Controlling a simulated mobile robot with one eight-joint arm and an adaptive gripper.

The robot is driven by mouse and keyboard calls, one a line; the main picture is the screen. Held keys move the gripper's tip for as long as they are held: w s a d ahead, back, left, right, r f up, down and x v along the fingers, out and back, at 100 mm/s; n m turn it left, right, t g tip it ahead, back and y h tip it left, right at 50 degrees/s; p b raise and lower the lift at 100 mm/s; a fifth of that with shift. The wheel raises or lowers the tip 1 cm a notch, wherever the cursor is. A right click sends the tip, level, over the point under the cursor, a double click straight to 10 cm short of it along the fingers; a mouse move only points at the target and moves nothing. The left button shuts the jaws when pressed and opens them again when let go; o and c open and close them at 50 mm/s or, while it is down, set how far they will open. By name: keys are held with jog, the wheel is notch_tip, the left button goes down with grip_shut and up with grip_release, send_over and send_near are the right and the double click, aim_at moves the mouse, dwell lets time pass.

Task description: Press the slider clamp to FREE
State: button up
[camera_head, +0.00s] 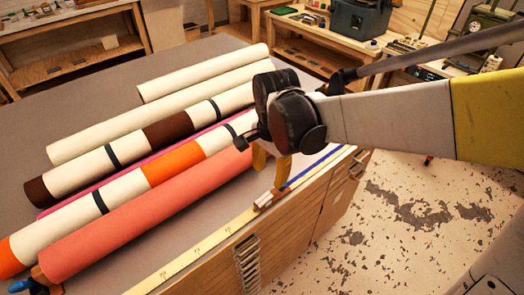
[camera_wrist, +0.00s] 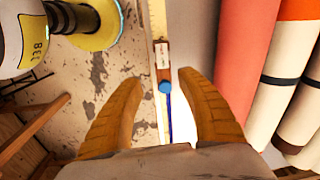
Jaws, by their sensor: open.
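The slider clamp (camera_head: 265,200) is a small brown block on the pale measuring rail (camera_head: 195,254) along the table's front edge. In the wrist view the clamp (camera_wrist: 162,53) carries a white label, too small to read, and a round blue knob (camera_wrist: 164,87) at its lower end. A blue strip (camera_head: 306,170) runs along the rail to the right of the clamp. My gripper (camera_head: 270,168) is open, its yellow fingers pointing down near the clamp. In the wrist view my gripper (camera_wrist: 161,78) has the knob between its fingertips in the picture; contact cannot be told.
A coral roll (camera_head: 150,217) lies closest to the rail, with several cream, orange and brown rolls behind it on the grey table (camera_head: 90,105). Wooden drawers (camera_head: 285,245) are below the rail. Worn floor (camera_head: 430,215) is open at the right.

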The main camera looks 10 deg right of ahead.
aim_at(264, 198)
jog(key=shift+m+g, duration=0.3)
jog(key=shift+m, duration=0.2)
jog(key=f+b, duration=0.1)
jog(key=f, duration=0.3)
jog(key=a+f+b, duration=0.1)
jog(key=f, duration=0.3)
jog(key=f+b, duration=0.1)
jog(key=f, duration=0.3)
jog(key=shift+w+a, duration=0.15)
jog(key=shift+w, duration=0.15)
